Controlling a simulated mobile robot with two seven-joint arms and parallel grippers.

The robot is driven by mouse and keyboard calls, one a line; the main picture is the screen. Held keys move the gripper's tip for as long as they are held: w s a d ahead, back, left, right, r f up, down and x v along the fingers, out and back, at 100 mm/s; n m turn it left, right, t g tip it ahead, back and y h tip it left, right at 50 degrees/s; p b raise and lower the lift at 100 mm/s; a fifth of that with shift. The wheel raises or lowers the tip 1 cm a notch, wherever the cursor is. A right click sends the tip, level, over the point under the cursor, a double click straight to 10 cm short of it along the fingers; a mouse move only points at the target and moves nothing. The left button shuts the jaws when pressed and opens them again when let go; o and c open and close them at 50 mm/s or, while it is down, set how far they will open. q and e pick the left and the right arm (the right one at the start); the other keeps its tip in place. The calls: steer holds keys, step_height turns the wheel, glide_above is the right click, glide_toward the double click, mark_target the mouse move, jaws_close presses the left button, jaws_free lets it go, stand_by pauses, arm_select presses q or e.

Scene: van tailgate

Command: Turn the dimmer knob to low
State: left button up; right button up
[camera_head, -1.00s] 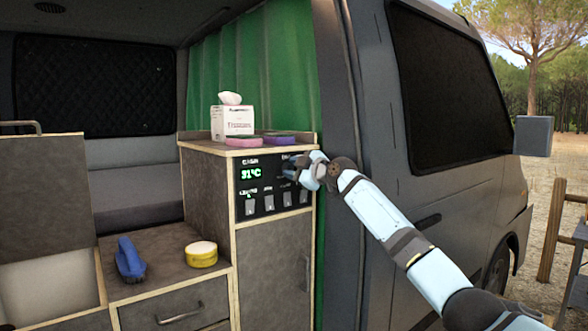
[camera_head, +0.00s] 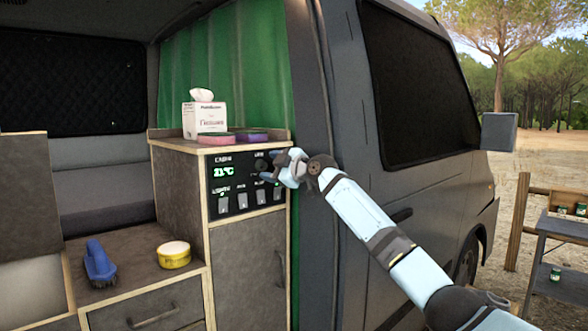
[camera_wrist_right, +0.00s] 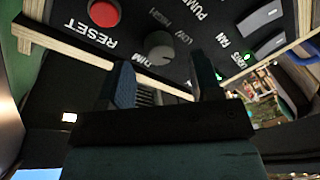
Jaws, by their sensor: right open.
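The black control panel (camera_head: 232,199) is on the upper front of the cabinet, with a green temperature readout. The grey round dimmer knob (camera_wrist_right: 160,45) shows in the right wrist view, upside down, with LOW and HIGH lettering beside it; its label is partly hidden by a finger. My right gripper (camera_head: 270,168) is at the panel's upper right in the head view. In the wrist view its two fingers (camera_wrist_right: 163,82) are apart, with the knob ahead of the gap between them. I cannot tell whether they touch it. My left gripper is out of view.
A red RESET button (camera_wrist_right: 103,12) is beside the knob. Several switches (camera_head: 242,201) line the panel's lower part. A tissue box (camera_head: 205,118) and sponges (camera_head: 216,138) lie on the cabinet top. A blue brush (camera_head: 100,264) and yellow tin (camera_head: 174,255) sit on the lower counter.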

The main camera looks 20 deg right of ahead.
steer(key=v, duration=1.1)
steer(key=shift+s+d, duration=0.2)
steer(key=shift+s, duration=0.1)
